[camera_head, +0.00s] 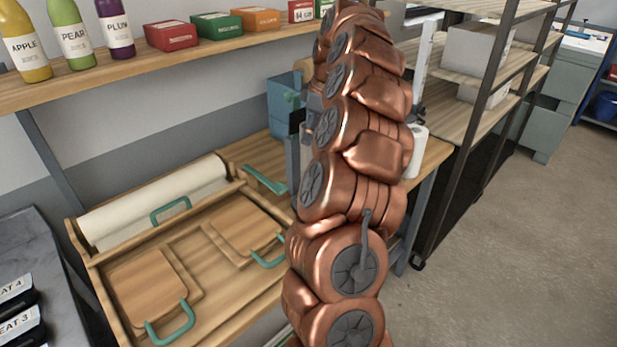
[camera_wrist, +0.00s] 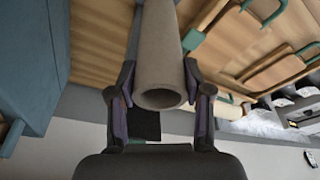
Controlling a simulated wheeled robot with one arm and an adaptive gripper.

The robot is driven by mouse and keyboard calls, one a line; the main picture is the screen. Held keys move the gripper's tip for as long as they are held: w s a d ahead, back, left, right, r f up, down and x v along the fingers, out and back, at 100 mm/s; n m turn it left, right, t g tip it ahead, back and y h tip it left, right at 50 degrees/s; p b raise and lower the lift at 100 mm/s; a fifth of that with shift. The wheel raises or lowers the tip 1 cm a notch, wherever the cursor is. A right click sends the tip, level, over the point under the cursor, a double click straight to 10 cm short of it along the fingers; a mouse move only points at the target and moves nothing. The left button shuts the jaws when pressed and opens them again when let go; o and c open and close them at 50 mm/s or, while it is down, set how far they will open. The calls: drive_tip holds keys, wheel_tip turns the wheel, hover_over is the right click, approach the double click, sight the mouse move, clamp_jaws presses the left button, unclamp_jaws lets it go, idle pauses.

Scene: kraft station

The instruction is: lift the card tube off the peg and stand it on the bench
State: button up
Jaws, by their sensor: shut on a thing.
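The card tube (camera_wrist: 161,52) is a plain grey-brown hollow cylinder. In the wrist view it runs up between the two fingers of my gripper (camera_wrist: 160,88), with its open round end towards the camera. The fingers are shut on it, one at each side. The tube's far end is out of the frame, and I cannot make out the peg. The wooden bench top (camera_wrist: 98,45) shows behind the tube. In the head view my copper arm covers the middle, so I cannot make out the gripper or the tube clearly there.
A teal bin (camera_head: 283,103) stands at the back of the bench; a teal box side (camera_wrist: 22,70) fills the wrist view's left. Wooden trays with green-handled boards (camera_head: 150,285) lie left of my arm. A white roll (camera_head: 415,152) stands right of it. A bottle shelf (camera_head: 130,68) runs above.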

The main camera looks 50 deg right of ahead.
drive_tip(key=w+a+p+v, duration=0.1)
drive_tip(key=p+v, duration=0.2)
drive_tip(key=v, duration=0.4)
drive_tip(key=shift+w+r, duration=0.25)
idle(0.5)
drive_tip(key=shift+d, duration=0.1)
